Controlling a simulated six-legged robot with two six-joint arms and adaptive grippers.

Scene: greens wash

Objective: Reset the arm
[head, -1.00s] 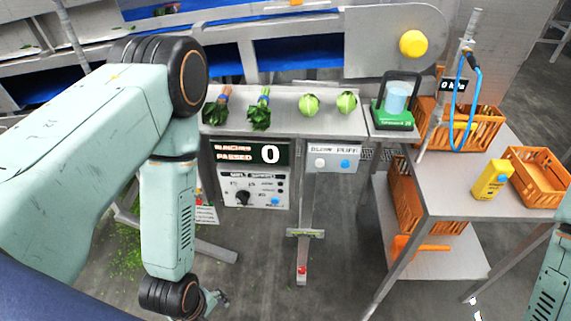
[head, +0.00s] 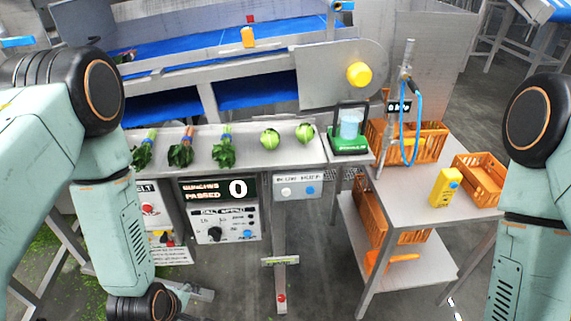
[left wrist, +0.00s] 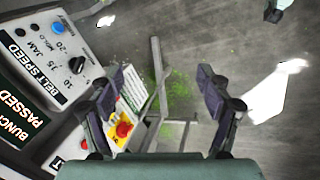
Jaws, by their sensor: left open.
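My left gripper (left wrist: 165,105) shows in the left wrist view with its two dark fingers spread apart and nothing between them. It points down past the front of the control panel toward the floor. In the head view my left arm hangs at the left, and its gripper is mostly out of sight at the bottom edge. My right arm stands at the right edge of the head view; its gripper is out of the frame.
A side table (head: 405,205) carries orange crates (head: 480,178) and a yellow bottle (head: 445,187).

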